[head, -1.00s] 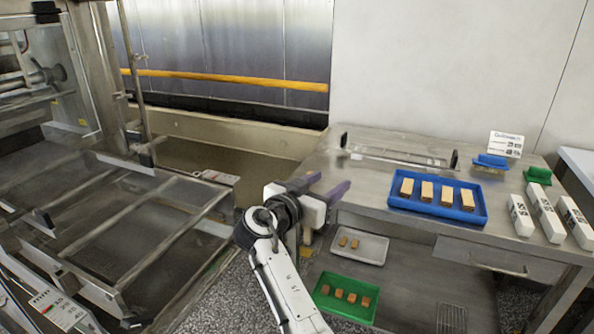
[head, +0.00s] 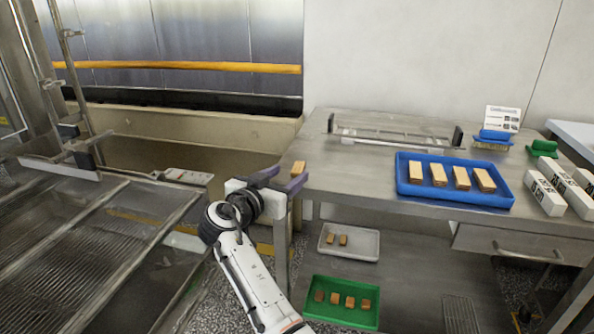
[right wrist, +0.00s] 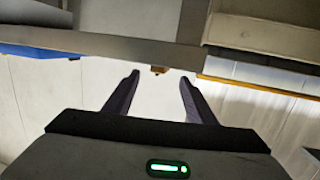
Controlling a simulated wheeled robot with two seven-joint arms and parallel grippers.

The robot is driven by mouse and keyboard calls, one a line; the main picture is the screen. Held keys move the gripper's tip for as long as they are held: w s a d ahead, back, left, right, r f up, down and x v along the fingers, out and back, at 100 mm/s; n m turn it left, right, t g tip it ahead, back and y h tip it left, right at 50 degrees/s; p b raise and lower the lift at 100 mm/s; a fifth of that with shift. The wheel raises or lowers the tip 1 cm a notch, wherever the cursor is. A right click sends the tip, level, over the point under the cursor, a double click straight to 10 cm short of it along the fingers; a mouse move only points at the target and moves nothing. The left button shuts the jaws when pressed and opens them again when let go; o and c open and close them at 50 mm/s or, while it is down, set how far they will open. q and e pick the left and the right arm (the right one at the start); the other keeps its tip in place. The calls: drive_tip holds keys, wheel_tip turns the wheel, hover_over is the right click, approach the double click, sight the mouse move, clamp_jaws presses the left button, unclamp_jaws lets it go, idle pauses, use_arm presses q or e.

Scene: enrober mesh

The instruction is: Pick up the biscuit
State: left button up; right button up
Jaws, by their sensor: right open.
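A single tan biscuit (head: 298,168) lies at the left edge of the steel table, just beyond my right gripper's fingertips. My right gripper (head: 284,178) is open and empty, its dark fingers pointing toward the table edge. In the right wrist view the biscuit (right wrist: 158,70) shows small at the table edge, in line with the gap between the open fingers (right wrist: 160,80) and past their tips. Several more biscuits lie in a row in a blue tray (head: 455,198) on the table. My left gripper is not in view.
A rack (head: 395,140) stands at the table's back, with brushes (head: 493,138) and white boxes (head: 543,194) to the right. Below are a grey tray (head: 366,252) and a green tray (head: 340,313) with small brown pieces. A mesh conveyor (head: 60,255) is at left.

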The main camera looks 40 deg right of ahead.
sight(297, 168)
drive_tip(key=x, duration=0.5)
drive_tip(key=shift+d, duration=0.1)
drive_tip(key=c, duration=1.1)
